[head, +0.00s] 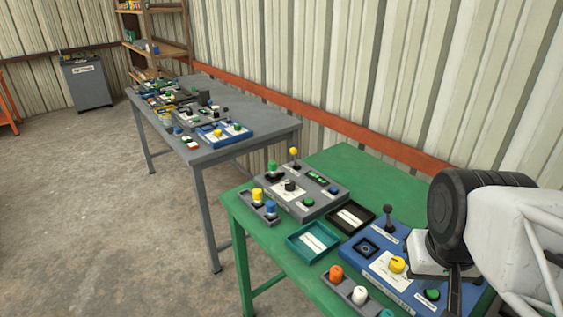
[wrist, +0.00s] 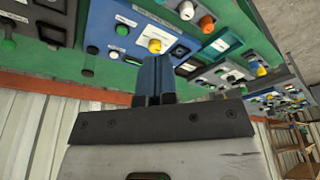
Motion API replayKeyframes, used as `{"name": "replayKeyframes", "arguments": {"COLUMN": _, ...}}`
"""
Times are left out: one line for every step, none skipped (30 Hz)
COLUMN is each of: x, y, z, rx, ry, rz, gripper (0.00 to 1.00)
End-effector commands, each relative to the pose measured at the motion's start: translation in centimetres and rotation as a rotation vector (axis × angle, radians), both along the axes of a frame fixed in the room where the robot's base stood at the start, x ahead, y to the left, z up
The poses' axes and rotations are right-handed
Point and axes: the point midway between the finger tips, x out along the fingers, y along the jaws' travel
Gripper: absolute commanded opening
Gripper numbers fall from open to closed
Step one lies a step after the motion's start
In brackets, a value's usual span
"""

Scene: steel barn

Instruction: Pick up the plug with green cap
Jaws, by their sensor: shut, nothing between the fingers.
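In the head view, a green cap (head: 387,313) shows at the bottom edge, cut off by the frame. It sits in line with an orange-capped plug (head: 336,273) and a white-capped plug (head: 360,295) in a grey rack (head: 346,287). In the wrist view, the white cap (wrist: 186,10) and orange cap (wrist: 207,24) show at the top edge; I cannot make out the green-capped plug there. My gripper (wrist: 154,62) is shut and empty, over the blue panel (wrist: 118,18).
The blue panel (head: 378,273) has a yellow knob, a black lever and a green button. A teal tray (head: 294,248), a black tray (head: 340,229) and a grey panel (head: 268,208) share the green table (head: 350,163). A grey table (head: 262,118) with several devices stands behind.

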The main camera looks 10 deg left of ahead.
Motion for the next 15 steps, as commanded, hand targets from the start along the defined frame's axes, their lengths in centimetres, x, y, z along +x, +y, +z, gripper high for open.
{"name": "replayKeyframes", "arguments": {"x": 0.00, "y": 0.00, "z": 0.00, "rx": 0.000, "ry": 0.000, "rz": 0.000, "gripper": 0.00}}
{"name": "replayKeyframes", "arguments": {"x": 0.00, "y": 0.00, "z": 0.00, "rx": 0.000, "ry": 0.000, "rz": 0.000, "gripper": 0.00}}
{"name": "replayKeyframes", "arguments": {"x": 0.00, "y": 0.00, "z": 0.00, "rx": 0.000, "ry": 0.000, "rz": 0.000, "gripper": 0.00}}
{"name": "replayKeyframes", "arguments": {"x": 0.00, "y": 0.00, "z": 0.00, "rx": 0.000, "ry": 0.000, "rz": 0.000, "gripper": 0.02}}
{"name": "replayKeyframes", "arguments": {"x": 0.00, "y": 0.00, "z": 0.00, "rx": 0.000, "ry": 0.000, "rz": 0.000, "gripper": 0.06}}
{"name": "replayKeyframes", "arguments": {"x": 0.00, "y": 0.00, "z": 0.00, "rx": 0.000, "ry": 0.000, "rz": 0.000, "gripper": 0.12}}
{"name": "replayKeyframes", "arguments": {"x": 0.00, "y": 0.00, "z": 0.00, "rx": 0.000, "ry": 0.000, "rz": 0.000, "gripper": 0.17}}
{"name": "replayKeyframes", "arguments": {"x": 0.00, "y": 0.00, "z": 0.00, "rx": 0.000, "ry": 0.000, "rz": 0.000, "gripper": 0.21}}
{"name": "replayKeyframes", "arguments": {"x": 0.00, "y": 0.00, "z": 0.00, "rx": 0.000, "ry": 0.000, "rz": 0.000, "gripper": 0.28}}
{"name": "replayKeyframes", "arguments": {"x": 0.00, "y": 0.00, "z": 0.00, "rx": 0.000, "ry": 0.000, "rz": 0.000, "gripper": 0.32}}
{"name": "replayKeyframes", "arguments": {"x": 0.00, "y": 0.00, "z": 0.00, "rx": 0.000, "ry": 0.000, "rz": 0.000, "gripper": 0.37}}
{"name": "replayKeyframes", "arguments": {"x": 0.00, "y": 0.00, "z": 0.00, "rx": 0.000, "ry": 0.000, "rz": 0.000, "gripper": 0.43}}
{"name": "replayKeyframes", "arguments": {"x": 0.00, "y": 0.00, "z": 0.00, "rx": 0.000, "ry": 0.000, "rz": 0.000, "gripper": 0.47}}
{"name": "replayKeyframes", "arguments": {"x": 0.00, "y": 0.00, "z": 0.00, "rx": 0.000, "ry": 0.000, "rz": 0.000, "gripper": 0.52}}
{"name": "replayKeyframes", "arguments": {"x": 0.00, "y": 0.00, "z": 0.00, "rx": 0.000, "ry": 0.000, "rz": 0.000, "gripper": 0.58}}
